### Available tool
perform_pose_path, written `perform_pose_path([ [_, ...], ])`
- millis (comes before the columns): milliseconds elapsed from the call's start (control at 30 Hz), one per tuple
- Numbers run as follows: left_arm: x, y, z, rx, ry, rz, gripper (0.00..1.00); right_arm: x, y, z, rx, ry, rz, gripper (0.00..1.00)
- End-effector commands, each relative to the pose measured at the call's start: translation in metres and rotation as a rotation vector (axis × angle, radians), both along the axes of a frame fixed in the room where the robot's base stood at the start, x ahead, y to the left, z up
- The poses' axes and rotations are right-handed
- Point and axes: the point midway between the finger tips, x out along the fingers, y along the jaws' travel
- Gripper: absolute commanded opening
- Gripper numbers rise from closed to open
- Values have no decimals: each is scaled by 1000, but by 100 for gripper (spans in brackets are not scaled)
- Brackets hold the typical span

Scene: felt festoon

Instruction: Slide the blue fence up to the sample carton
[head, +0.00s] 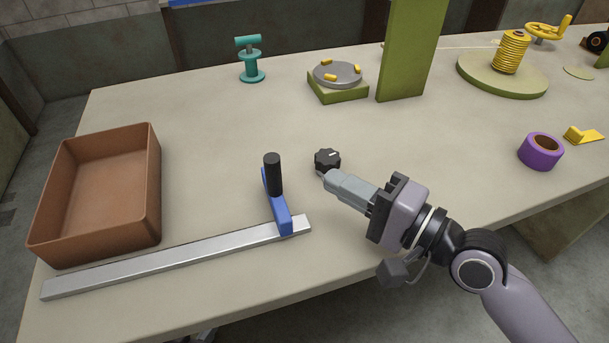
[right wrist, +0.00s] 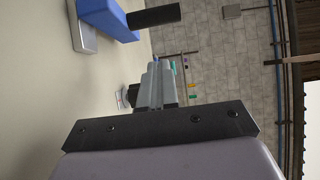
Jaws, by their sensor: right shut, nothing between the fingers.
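The blue fence (head: 279,211) sits across the right end of a silver rail (head: 175,262) and has an upright black handle (head: 273,175). The fence also shows at the top of the right wrist view (right wrist: 106,17). A brown open-topped box (head: 152,190), the only carton-like thing in view, stands left of the fence, behind the rail; it looks empty. My right gripper (head: 327,177) is shut and empty, right of the fence, its tips close to a black knob (head: 327,159). I cannot tell whether they touch it. My left gripper is out of view.
At the back stand a teal post (head: 251,66), a green-based turntable (head: 338,84) and a green upright panel (head: 408,50). A yellow spool (head: 511,53) and a purple tape roll (head: 540,152) are at the right. The tabletop between box and fence is clear.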

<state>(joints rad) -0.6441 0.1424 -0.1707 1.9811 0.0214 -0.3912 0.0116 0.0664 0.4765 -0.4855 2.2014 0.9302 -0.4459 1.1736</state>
Motion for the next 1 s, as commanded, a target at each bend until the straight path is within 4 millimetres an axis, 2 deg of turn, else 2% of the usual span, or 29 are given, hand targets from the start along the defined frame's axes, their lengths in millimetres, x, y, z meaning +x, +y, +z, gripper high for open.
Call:
perform_pose_path([
  [100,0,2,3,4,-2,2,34,13,17,2,5,-2,0,0],
  [400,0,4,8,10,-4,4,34,8,48,0,1,2,0,0],
  [600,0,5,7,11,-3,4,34,8,55,0,-1,1,-1,0],
  [1000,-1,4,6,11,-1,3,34,8,55,-1,-1,1,-1,0],
])
